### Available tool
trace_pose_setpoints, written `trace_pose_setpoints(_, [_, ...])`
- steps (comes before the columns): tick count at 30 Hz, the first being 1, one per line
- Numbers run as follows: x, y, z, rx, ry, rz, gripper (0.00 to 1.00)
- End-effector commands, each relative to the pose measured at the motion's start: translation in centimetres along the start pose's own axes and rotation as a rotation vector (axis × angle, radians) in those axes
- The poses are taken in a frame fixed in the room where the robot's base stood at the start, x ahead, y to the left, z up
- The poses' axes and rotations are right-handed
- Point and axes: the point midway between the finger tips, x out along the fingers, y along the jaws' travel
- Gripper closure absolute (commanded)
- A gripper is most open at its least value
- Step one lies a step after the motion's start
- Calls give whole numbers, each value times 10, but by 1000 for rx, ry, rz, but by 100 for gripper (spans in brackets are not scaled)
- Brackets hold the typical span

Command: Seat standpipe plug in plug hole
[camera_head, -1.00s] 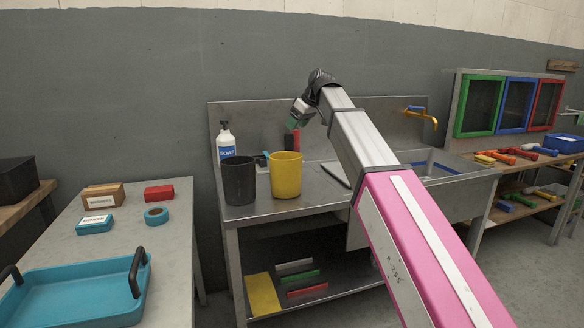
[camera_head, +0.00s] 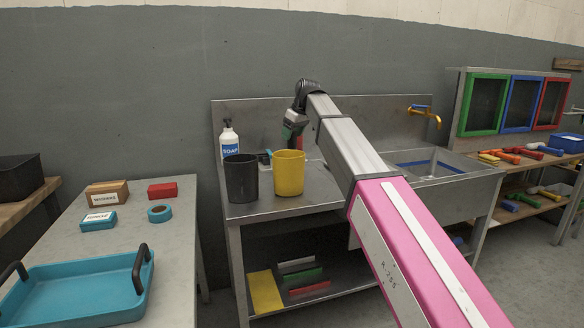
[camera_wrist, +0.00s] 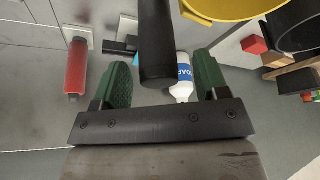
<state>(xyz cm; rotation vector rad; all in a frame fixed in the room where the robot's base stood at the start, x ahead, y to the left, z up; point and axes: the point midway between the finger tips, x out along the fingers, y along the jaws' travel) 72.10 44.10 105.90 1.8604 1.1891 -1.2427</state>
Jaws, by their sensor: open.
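My gripper (camera_wrist: 161,85) is open, with its green-padded fingers apart. In the head view, my gripper (camera_head: 291,128) is above the counter, behind and above the yellow cup. In the wrist view, a black cylinder (camera_wrist: 157,40) extends from the top edge into the space between the fingers, with a gap visible on both sides. It may be the standpipe plug, but I cannot tell for certain. The sink basin (camera_head: 460,194) is to the right of the counter. Its plug hole is not visible from here.
A yellow cup (camera_head: 289,175), a black cup (camera_head: 241,180) and a soap bottle (camera_head: 229,141) stand on the counter. A red cylinder (camera_wrist: 77,68) shows in the wrist view. A yellow tap (camera_head: 424,113) is above the sink. A blue tray (camera_head: 80,290) is on the left table.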

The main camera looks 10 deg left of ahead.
Motion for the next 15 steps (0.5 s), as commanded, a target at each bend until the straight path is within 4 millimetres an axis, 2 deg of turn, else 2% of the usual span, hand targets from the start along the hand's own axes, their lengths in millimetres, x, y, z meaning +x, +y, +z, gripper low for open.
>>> trace_pose_setpoints(3, [19,1,1,0,-2,-2,33])
trace_pose_setpoints(6, [28,1,0,-1,0,-1,33])
trace_pose_setpoints(13, [29,1,0,0,0,0,33])
trace_pose_setpoints(15, [29,1,0,0,0,0,55])
